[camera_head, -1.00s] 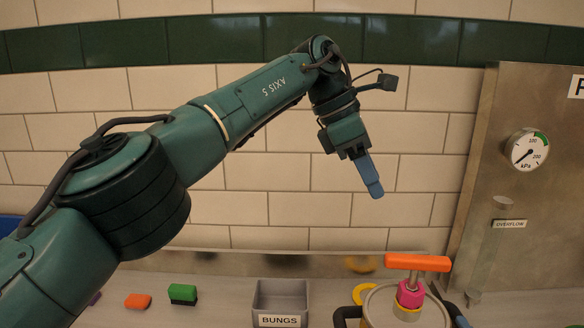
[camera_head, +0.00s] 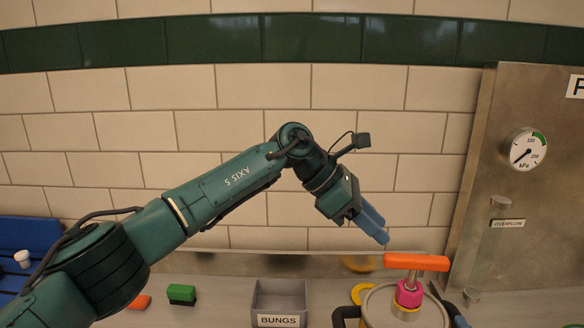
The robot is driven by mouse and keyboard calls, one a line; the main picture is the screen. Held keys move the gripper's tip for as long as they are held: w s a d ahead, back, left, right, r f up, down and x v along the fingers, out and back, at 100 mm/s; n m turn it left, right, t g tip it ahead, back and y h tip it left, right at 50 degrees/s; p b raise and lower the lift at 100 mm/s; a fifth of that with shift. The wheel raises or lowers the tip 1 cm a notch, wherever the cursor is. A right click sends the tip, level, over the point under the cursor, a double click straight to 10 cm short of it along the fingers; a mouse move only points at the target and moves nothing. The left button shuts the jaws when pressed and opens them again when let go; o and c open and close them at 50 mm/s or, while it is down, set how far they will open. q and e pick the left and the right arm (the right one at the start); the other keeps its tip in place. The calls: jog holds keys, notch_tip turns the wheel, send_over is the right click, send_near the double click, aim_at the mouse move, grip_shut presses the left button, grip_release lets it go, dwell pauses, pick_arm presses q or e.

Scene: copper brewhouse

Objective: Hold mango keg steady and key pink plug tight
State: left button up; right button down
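The keg (camera_head: 378,306) stands at the bottom right of the head view, its lower part cut off by the frame. The pink plug (camera_head: 409,295) sits upright in a yellow collar on its top. A key with an orange crossbar (camera_head: 416,262) stands on the plug, its grey shaft going down to it. My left gripper (camera_head: 379,234) points down and right with blue fingers, above and left of the crossbar, apart from it. Its fingers overlap, so its opening is unclear. A blue finger-like piece (camera_head: 452,308) at the keg's right side looks like my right gripper, mostly cut off; its grip is unclear.
A grey tray labelled BUNGS (camera_head: 278,298) stands left of the keg. A green block (camera_head: 182,293) and an orange block (camera_head: 138,301) lie farther left. A steel panel with a pressure gauge (camera_head: 528,149) rises at right. A yellow ring (camera_head: 359,293) shows behind the keg's black handle.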

aim_at(409, 256)
pick_arm(q)
jog(key=shift+x, duration=4.6)
jog(key=shift+c, duration=0.2)
grip_shut()
jog(key=shift+o, duration=0.2)
grip_release()
jog(key=shift+c, duration=0.4)
grip_shut()
